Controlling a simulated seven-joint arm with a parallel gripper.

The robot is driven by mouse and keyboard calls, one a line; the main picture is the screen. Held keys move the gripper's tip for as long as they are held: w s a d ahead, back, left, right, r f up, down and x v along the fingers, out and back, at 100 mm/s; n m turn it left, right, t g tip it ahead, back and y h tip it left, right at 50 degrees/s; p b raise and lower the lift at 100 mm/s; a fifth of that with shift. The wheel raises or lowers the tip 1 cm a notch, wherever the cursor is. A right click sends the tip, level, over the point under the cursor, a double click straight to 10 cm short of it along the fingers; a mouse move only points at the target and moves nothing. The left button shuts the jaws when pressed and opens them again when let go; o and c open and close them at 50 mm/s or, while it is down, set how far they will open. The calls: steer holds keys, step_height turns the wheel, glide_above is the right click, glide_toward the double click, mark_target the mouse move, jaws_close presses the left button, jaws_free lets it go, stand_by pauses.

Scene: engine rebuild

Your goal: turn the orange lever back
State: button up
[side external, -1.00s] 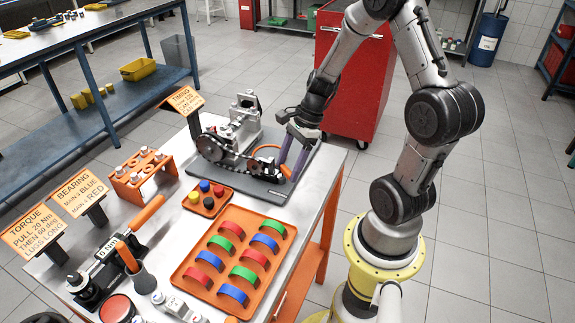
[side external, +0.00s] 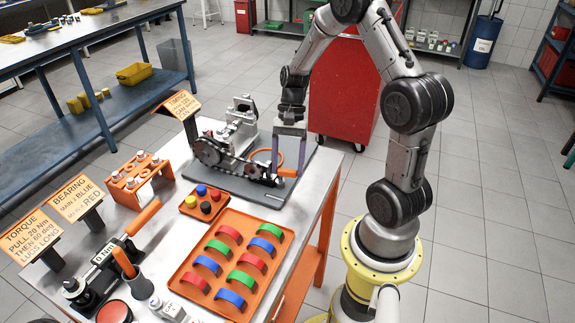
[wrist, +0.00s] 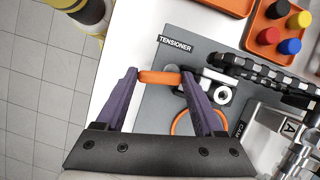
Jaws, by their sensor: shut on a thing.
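The orange lever (side external: 288,173) is a short bar at the right side of the tensioner on the grey mat. In the wrist view the lever (wrist: 160,77) lies between the two purple fingertips, pointing left from the dark and silver tensioner body (wrist: 218,92). My gripper (side external: 287,168) points down over the mat's right part and is shut on the lever, one finger at each end of the bar. In the wrist view my gripper (wrist: 163,78) hides the lever's joint with the tensioner behind its right finger. The "TENSIONER" label (wrist: 174,43) is beside the lever.
An orange ring (wrist: 176,119) lies close to the right finger. A chain and sprocket assembly (side external: 209,151) stands left of my gripper. The cap tray (side external: 190,211) and the tray of coloured shells (side external: 177,284) lie nearer the camera. The table's right edge is close.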

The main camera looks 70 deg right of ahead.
steer(key=shift+d+n, duration=0.1)
steer(key=shift+n, duration=0.4)
steer(key=o, duration=1.4)
